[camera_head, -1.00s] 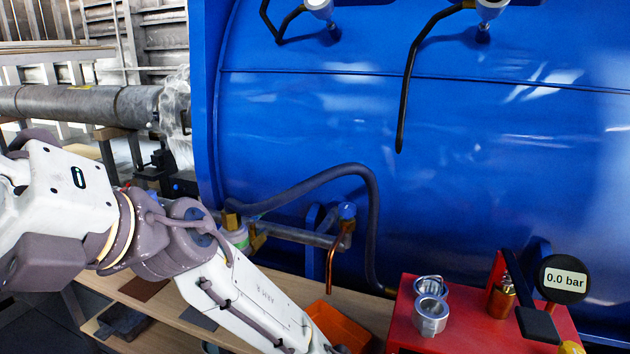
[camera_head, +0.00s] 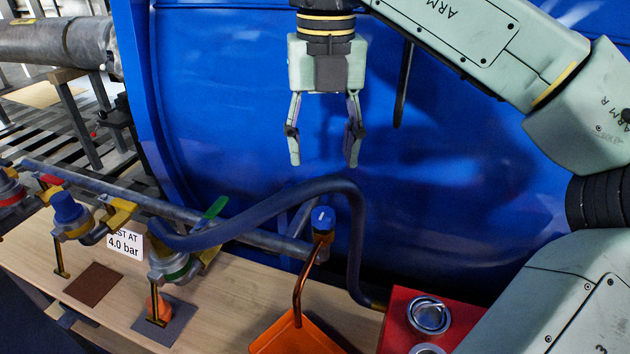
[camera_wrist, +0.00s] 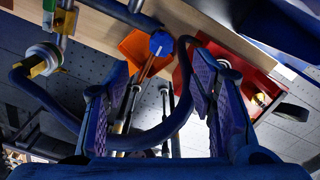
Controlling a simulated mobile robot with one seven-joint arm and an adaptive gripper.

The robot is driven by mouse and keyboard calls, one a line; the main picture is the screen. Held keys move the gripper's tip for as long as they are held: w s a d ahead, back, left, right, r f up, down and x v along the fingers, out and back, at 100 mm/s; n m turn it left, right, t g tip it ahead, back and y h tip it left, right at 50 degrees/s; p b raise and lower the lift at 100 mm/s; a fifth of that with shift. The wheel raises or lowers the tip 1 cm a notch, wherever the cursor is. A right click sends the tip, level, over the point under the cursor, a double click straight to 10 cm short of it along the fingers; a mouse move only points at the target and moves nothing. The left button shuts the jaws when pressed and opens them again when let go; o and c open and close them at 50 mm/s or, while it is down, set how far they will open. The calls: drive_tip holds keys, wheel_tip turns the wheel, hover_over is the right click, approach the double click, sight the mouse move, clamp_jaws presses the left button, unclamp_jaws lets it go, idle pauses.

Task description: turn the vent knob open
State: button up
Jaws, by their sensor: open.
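The vent knob looks to be the round blue knob (camera_head: 323,216) with a white line on its top. It sits at the right end of the grey pipe, above a copper tube (camera_head: 300,285) that bends down to an orange tray (camera_head: 290,338). The knob also shows in the wrist view (camera_wrist: 161,43), beyond and between my fingertips. My gripper (camera_head: 323,161) points down with its fingers spread and empty. In the head view it appears above the knob, apart from it.
A dark hose (camera_head: 270,207) arches around the knob's left and right sides. A green-handled valve (camera_head: 213,209) stands to the left. A red box (camera_head: 400,318) with metal cups is at the lower right. The blue tank (camera_head: 230,110) rises behind.

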sight(323, 212)
drive_tip(key=f+p, duration=0.1)
drive_tip(key=f, duration=0.4)
drive_tip(key=f+p, duration=0.1)
drive_tip(key=f, duration=0.4)
drive_tip(key=shift+s+d+f, duration=0.1)
drive_tip(key=shift+s+f, duration=0.1)
drive_tip(key=shift+f, duration=0.1)
drive_tip(key=c, duration=1.1)
drive_tip(key=shift+c, duration=0.2)
